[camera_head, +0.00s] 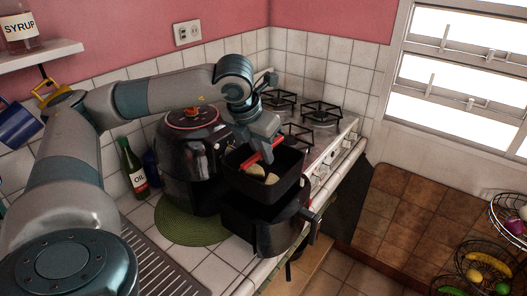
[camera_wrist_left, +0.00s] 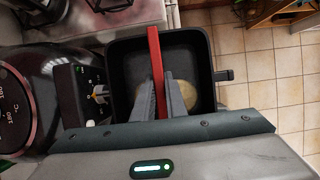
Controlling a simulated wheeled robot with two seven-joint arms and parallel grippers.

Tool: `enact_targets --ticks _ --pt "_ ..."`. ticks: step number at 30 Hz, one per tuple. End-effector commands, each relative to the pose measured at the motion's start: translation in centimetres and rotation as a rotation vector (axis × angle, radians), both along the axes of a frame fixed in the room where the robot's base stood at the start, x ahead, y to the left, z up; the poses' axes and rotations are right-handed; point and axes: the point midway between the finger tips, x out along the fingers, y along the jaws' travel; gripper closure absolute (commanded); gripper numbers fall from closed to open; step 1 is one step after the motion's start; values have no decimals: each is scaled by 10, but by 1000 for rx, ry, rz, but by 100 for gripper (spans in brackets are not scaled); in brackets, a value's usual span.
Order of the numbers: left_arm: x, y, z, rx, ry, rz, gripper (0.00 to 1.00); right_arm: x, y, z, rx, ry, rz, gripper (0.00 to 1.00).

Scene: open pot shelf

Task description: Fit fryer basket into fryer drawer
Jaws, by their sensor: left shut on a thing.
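The black fryer basket (camera_head: 287,190) has a red handle (camera_head: 272,150) and holds pale food pieces. My left gripper (camera_head: 264,150) is shut on the red handle. In the left wrist view the fingers (camera_wrist_left: 160,98) close on either side of the red handle (camera_wrist_left: 154,60), above the inside of the basket (camera_wrist_left: 128,62). The black fryer drawer (camera_head: 262,232) is pulled out from the fryer (camera_head: 190,170), with its handle toward the right. The basket is directly over the drawer and hides its opening. I cannot tell how deep the basket sits. My right gripper is not in view.
A gas stove (camera_head: 320,125) is behind. The drawer overhangs the counter's front edge. Wire fruit baskets (camera_head: 462,272) are at the lower right.

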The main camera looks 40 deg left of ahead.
Motion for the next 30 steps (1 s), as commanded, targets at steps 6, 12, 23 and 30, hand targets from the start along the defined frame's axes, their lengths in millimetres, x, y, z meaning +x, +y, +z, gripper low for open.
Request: enact_targets --ticks 6,12,23,30 --pt "0 0 -13 0 -1 0 100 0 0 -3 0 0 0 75" --pt "0 0 -25 1 -2 0 100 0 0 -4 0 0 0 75" --pt "0 0 -29 0 -2 0 100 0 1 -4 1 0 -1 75" --pt "0 0 -29 0 -2 0 100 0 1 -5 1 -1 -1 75"
